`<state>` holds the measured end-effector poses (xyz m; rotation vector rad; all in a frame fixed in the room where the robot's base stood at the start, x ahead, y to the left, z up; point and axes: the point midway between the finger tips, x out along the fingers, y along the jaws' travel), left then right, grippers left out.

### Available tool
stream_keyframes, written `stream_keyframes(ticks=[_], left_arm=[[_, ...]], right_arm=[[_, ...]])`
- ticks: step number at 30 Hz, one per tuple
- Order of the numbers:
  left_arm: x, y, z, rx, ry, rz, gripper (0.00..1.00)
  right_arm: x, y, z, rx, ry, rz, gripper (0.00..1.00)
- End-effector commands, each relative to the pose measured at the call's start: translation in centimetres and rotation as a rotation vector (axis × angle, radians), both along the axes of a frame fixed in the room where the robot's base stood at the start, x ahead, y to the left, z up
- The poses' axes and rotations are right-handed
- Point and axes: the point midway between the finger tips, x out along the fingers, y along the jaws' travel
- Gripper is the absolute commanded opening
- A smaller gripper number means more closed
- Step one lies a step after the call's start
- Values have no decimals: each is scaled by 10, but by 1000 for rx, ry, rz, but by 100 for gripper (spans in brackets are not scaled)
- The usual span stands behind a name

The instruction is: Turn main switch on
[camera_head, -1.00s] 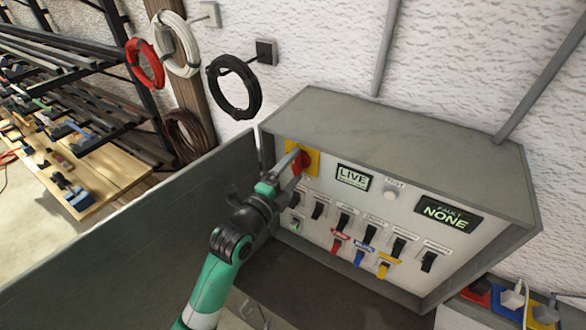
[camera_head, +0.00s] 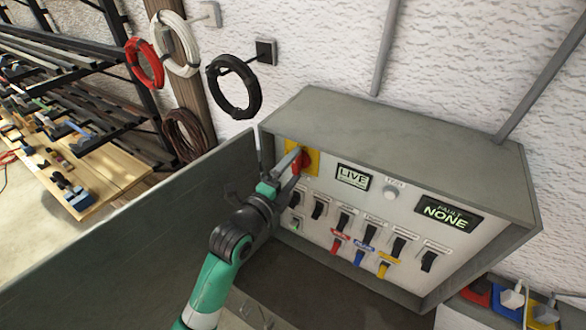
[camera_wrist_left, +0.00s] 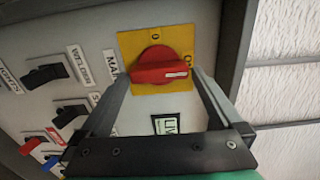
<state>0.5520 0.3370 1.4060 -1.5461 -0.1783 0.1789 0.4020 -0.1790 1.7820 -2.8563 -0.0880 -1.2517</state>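The main switch is a red rotary knob (camera_wrist_left: 162,66) on a yellow plate (camera_wrist_left: 128,42) at the upper left of the grey panel box. It shows in the head view as a red knob (camera_head: 302,160). In the left wrist view its white mark points right, toward the partly hidden "O…" label; a "0" stands above it. My left gripper (camera_wrist_left: 160,74) has its fingers spread, one tip near each end of the knob; contact is not clear. In the head view my left gripper (camera_head: 291,166) hides part of the knob. My right gripper is not in view.
The display (camera_head: 353,176) reads LIVE and the fault display (camera_head: 448,214) reads NONE. Several black switches (camera_head: 343,220) and coloured ones lie below. The open box door (camera_head: 130,235) stands left of my arm. A round button (camera_head: 390,193) sits between the displays.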

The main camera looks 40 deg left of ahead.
Motion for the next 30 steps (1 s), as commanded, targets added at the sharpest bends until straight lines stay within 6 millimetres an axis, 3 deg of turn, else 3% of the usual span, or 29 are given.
stream_keyframes(ticks=[5, 8, 15, 21, 30], left_arm=[[-6, -1, -1, -1, 1, 0, 100], [-20, -5, -2, -1, 0, 0, 100], [-75, -17, -3, -1, 1, 0, 100], [-107, -25, -1, 0, 0, 0, 100], [-113, -26, 0, 0, 0, 0, 100]], right_arm=[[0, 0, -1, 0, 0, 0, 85], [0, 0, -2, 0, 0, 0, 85], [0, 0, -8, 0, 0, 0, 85], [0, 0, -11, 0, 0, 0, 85], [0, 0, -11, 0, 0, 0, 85]])
